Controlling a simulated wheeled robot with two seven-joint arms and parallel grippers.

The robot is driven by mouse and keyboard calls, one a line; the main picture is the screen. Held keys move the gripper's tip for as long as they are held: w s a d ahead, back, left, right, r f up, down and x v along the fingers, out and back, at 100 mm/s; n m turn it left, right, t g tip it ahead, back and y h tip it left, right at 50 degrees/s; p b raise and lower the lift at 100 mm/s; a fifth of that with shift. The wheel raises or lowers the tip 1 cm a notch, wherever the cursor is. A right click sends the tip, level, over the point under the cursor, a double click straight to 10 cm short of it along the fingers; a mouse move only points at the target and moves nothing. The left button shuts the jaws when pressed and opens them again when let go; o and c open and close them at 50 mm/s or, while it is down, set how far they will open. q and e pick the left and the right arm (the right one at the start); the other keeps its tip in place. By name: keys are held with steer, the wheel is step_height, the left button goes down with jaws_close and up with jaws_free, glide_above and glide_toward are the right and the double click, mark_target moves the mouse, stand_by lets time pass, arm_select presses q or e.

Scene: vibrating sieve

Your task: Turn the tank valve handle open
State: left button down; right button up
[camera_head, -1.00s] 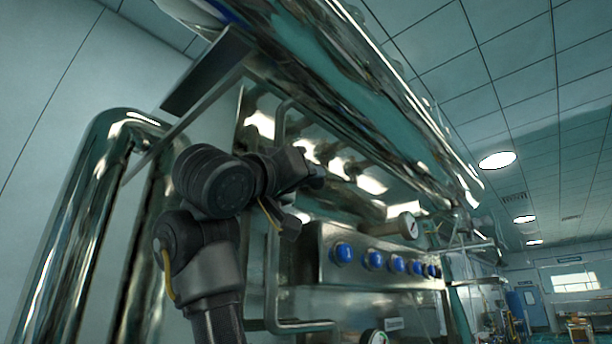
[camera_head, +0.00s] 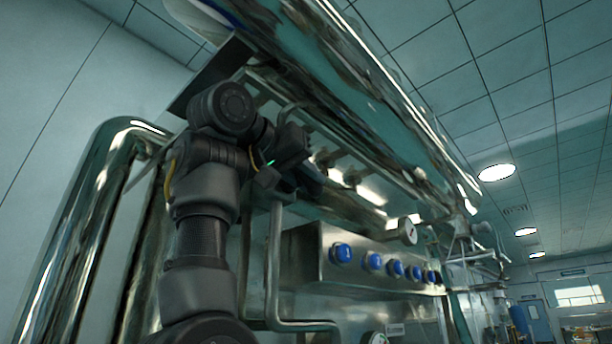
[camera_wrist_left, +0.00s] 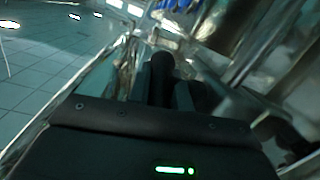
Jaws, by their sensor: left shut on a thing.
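My left gripper (camera_head: 306,178) is at the upper pipework of the steel tank unit, below the long shiny tank (camera_head: 350,100). In the left wrist view the gripper (camera_wrist_left: 166,88) is shut on a dark, round-ended handle (camera_wrist_left: 163,64), which stands up between its two fingers. I take this to be the valve handle. In the head view the handle is mostly hidden by the gripper and cannot be told apart from it. My right gripper is not in view.
A steel panel with several blue knobs (camera_head: 342,253) is below right of the gripper. A round gauge (camera_head: 407,231) sits above the panel. A thick bent pipe (camera_head: 85,220) stands at the left, and a thinner pipe (camera_head: 273,265) runs below the gripper. Open room lies at far right.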

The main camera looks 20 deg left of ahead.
arm_select(q)
steer(key=shift+g+p, duration=0.35)
steer(key=shift+g, duration=0.15)
steer(key=c, duration=1.3)
jaws_free()
steer(key=shift+s, duration=0.1)
